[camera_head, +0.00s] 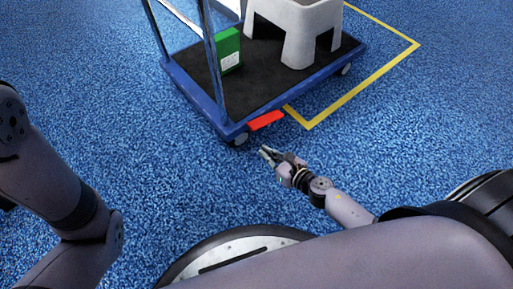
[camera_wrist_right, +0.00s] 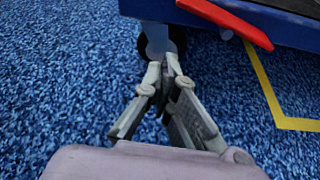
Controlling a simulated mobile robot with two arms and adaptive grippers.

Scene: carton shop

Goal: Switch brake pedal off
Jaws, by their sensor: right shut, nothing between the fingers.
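The red brake pedal (camera_head: 266,120) sticks out from the near edge of the blue-rimmed cart (camera_head: 290,100). In the right wrist view the pedal (camera_wrist_right: 228,20) is at the top, right of centre, and slants down to the right. My right gripper (camera_head: 265,152) is shut and empty, just below the pedal in the head view and apart from it there. In the right wrist view its fingertips (camera_wrist_right: 168,62) meet in front of the cart's wheel (camera_wrist_right: 160,42), left of and below the pedal. My left gripper is out of view; only my left arm shows.
On the cart's black deck stand a green box (camera_head: 228,50) and a grey stool (camera_head: 298,40). A metal handle frame (camera_head: 212,65) rises at the cart's left end. Yellow tape (camera_head: 365,88) marks the blue floor, which is clear around my right gripper.

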